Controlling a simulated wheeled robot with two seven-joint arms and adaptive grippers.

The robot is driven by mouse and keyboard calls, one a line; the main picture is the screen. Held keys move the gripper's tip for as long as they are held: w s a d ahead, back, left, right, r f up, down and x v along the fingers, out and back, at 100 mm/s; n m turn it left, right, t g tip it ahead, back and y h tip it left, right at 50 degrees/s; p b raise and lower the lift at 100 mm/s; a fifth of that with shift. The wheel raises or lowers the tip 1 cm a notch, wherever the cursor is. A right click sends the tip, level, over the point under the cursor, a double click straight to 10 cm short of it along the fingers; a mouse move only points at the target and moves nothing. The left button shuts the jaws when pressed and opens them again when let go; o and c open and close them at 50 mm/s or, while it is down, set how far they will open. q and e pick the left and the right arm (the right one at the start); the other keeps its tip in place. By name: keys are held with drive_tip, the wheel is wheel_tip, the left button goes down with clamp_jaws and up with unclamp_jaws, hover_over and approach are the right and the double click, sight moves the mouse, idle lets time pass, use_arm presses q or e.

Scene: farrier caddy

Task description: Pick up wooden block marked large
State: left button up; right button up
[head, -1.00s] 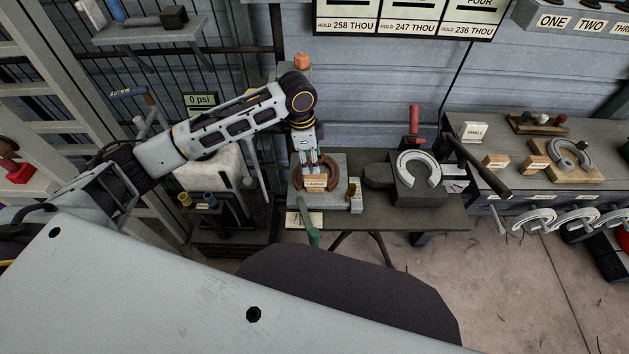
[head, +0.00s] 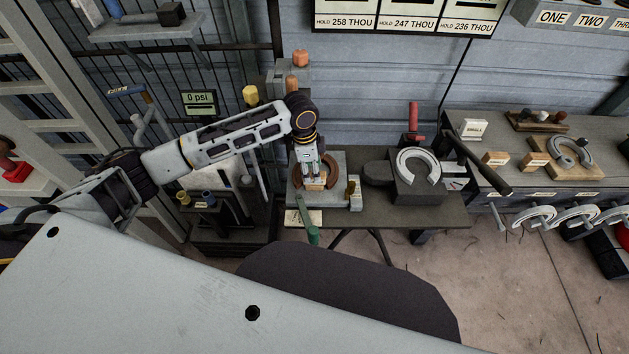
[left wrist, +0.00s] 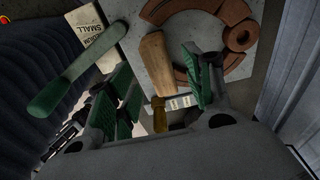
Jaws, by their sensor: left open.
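The wooden block (head: 316,184) sits on the grey plate of the stand, inside a brown horseshoe-shaped ring (head: 333,170). Its marking cannot be read now. My left gripper (head: 315,174) points down right over the block, with its fingers partly covering it. In the left wrist view, the green-padded fingers (left wrist: 165,100) are spread apart, and the block (left wrist: 155,62) shows as a light wooden piece beyond and between them. I cannot tell whether either finger touches it. My right gripper is in neither view.
A green handle (head: 313,236) sticks out at the stand's front beside a card (head: 303,218); in the left wrist view the card reads SMALL and MEDIUM. An anvil-like block with a grey horseshoe (head: 419,167) is further right.

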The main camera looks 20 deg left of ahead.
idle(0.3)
use_arm(q)
drive_tip(key=shift+d+f, duration=0.1)
drive_tip(key=shift+f, duration=0.75)
drive_tip(key=shift+w+d+f+b, duration=0.1)
drive_tip(key=shift+d+f+b, duration=0.1)
drive_tip(key=shift+f, duration=0.9)
drive_tip(key=shift+d+f+b, duration=0.1)
drive_tip(key=shift+f+b, duration=0.05)
drive_tip(key=shift+f, duration=0.9)
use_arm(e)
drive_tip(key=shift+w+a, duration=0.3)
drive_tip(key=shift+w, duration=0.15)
use_arm(q)
clamp_jaws()
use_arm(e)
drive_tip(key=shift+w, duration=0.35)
